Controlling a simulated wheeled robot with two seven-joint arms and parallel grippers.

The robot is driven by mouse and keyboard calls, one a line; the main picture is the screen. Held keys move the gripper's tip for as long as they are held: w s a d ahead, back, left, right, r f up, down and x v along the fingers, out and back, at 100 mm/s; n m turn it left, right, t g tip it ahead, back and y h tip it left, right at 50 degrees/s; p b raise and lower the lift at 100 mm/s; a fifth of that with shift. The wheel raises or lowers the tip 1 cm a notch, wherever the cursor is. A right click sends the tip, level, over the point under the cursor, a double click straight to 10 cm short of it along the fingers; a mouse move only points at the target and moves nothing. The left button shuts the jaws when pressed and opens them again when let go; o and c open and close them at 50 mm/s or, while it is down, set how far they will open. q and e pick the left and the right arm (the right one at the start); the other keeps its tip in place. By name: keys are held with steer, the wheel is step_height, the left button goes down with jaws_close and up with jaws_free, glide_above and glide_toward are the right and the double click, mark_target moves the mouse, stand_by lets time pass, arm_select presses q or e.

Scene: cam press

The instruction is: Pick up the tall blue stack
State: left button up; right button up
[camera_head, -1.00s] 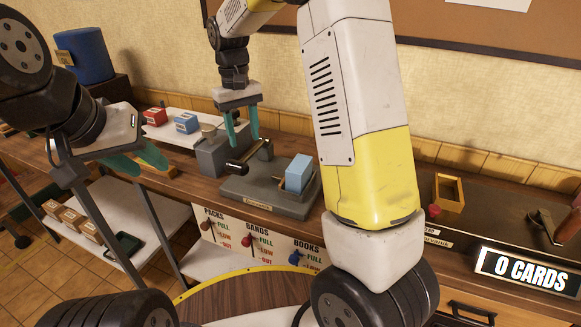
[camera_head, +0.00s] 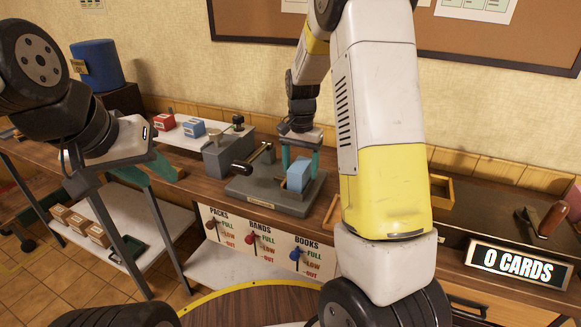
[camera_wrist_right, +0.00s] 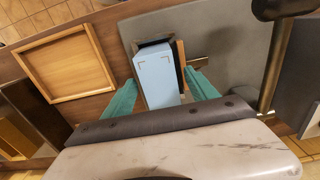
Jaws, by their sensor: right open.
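The tall light-blue stack (camera_head: 299,175) stands in a holder on the grey press base (camera_head: 258,196). In the right wrist view the stack (camera_wrist_right: 158,80) shows between my two teal fingers, with a dark plate and a wooden strip along its right side. My right gripper (camera_head: 300,160) is open and just above and around the stack; its fingers (camera_wrist_right: 162,90) lie one on each side, with gaps visible. My left gripper (camera_head: 151,172) is at the left, empty and apart from the press, its teal fingers spread. The stack's lower part is hidden by the holder.
The press lever (camera_head: 258,157) stands left of the stack. A wooden tray (camera_wrist_right: 66,62) lies beside the base. Red (camera_head: 164,121) and blue (camera_head: 193,128) boxes sit on the back-left shelf. A sign reading 0 CARDS (camera_head: 518,264) is at the right.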

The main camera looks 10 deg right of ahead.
steer(key=shift+f, duration=0.2)
jaws_close()
steer(key=shift+r, duration=0.1)
